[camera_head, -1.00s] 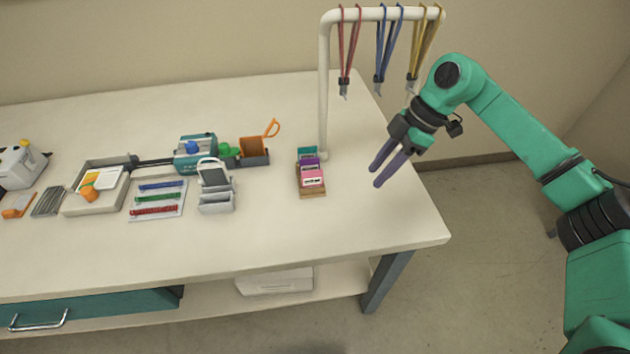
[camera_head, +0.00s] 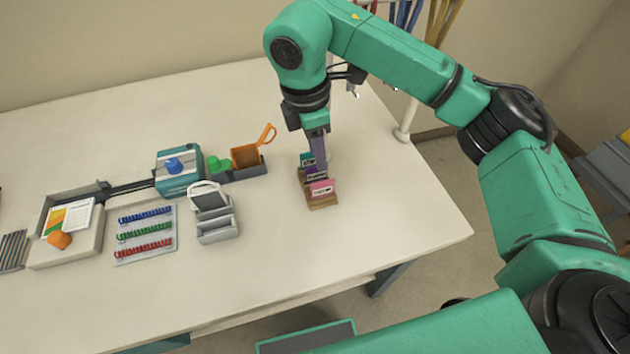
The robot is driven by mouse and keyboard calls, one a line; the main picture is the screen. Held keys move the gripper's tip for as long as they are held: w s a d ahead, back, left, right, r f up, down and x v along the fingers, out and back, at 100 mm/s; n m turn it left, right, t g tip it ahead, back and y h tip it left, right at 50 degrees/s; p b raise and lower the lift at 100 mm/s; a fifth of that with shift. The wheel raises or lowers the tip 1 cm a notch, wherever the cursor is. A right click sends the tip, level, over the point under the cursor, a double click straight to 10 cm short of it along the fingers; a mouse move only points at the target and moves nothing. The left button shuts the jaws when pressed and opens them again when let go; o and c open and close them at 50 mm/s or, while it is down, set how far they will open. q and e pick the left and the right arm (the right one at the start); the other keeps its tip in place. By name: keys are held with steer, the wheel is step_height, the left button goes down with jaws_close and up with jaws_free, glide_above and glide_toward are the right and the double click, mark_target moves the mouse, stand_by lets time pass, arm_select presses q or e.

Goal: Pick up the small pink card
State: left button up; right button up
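The small pink card (camera_head: 321,189) stands at the front of a small wooden card holder (camera_head: 323,204) near the right part of the table. A purple card (camera_head: 315,173) and a teal card (camera_head: 306,158) stand behind it. My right gripper (camera_head: 319,158) points down over the holder, its purple fingers just behind the pink card in the picture. The fingers overlap in this view, so their gap and any contact with a card cannot be told. My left gripper is not in view.
A grey stepped stand (camera_head: 214,227) and a tray of coloured coils (camera_head: 146,237) stand to the left. A teal machine (camera_head: 178,172) and an orange cup (camera_head: 246,156) are farther back. A white rack post (camera_head: 406,119) rises behind right. The table front is clear.

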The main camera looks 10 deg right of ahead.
mark_target(323, 182)
steer(key=f+p, duration=0.1)
steer(key=f, duration=0.2)
steer(key=d+f+p, duration=0.1)
steer(key=f+p, duration=0.1)
steer(key=f, duration=0.2)
steer(key=f+p, duration=0.1)
steer(key=f, duration=0.3)
steer(key=shift+d, duration=0.2)
steer(key=shift+f, duration=0.2)
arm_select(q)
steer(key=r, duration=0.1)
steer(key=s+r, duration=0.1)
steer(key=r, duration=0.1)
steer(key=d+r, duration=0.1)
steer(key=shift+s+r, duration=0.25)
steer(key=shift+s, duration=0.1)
arm_select(e)
steer(key=shift+w, duration=0.1)
jaws_close()
